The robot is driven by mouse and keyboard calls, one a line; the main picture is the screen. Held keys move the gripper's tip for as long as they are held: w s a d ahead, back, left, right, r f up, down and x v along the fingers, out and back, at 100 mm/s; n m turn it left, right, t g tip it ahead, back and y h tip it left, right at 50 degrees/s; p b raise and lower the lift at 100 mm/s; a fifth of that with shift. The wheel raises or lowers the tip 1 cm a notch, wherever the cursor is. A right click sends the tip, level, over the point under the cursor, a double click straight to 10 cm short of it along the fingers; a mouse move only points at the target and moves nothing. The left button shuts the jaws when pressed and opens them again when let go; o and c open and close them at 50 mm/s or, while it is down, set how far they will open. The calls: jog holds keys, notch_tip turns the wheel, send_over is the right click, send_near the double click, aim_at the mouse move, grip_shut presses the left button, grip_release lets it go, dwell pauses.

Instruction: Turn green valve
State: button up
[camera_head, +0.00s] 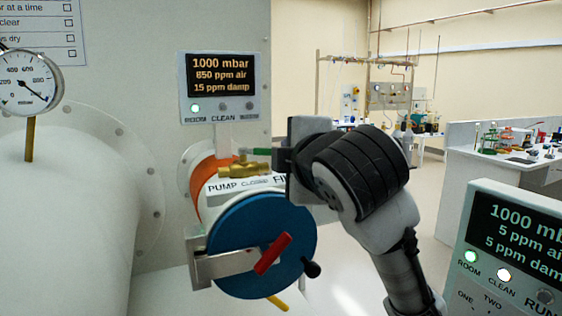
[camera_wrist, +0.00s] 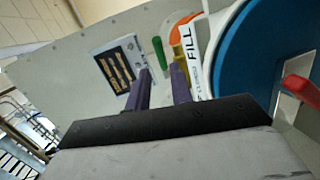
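The green valve handle (camera_head: 258,151) is a short lever on a brass valve body (camera_head: 244,170), just above the white PUMP / CLOSED / FILL label. In the wrist view the green handle (camera_wrist: 160,52) shows just beyond my fingertips, in line with the gap between them. My gripper (camera_head: 280,158) is to the right of the valve, close to the handle's right end. In the wrist view my gripper (camera_wrist: 160,80) has its two dark fingers apart with a clear gap. Contact with the handle cannot be told.
A blue round door (camera_head: 250,225) with a red handle (camera_head: 273,254) sits just below the valve. A display panel (camera_head: 221,85) reading 1000 mbar, 650 ppm air, 15 ppm damp is above. A second panel (camera_head: 510,240) stands at lower right. A pressure gauge (camera_head: 27,82) is at left.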

jog(key=shift+b+v, duration=0.35)
jog(key=shift+v, duration=1.95)
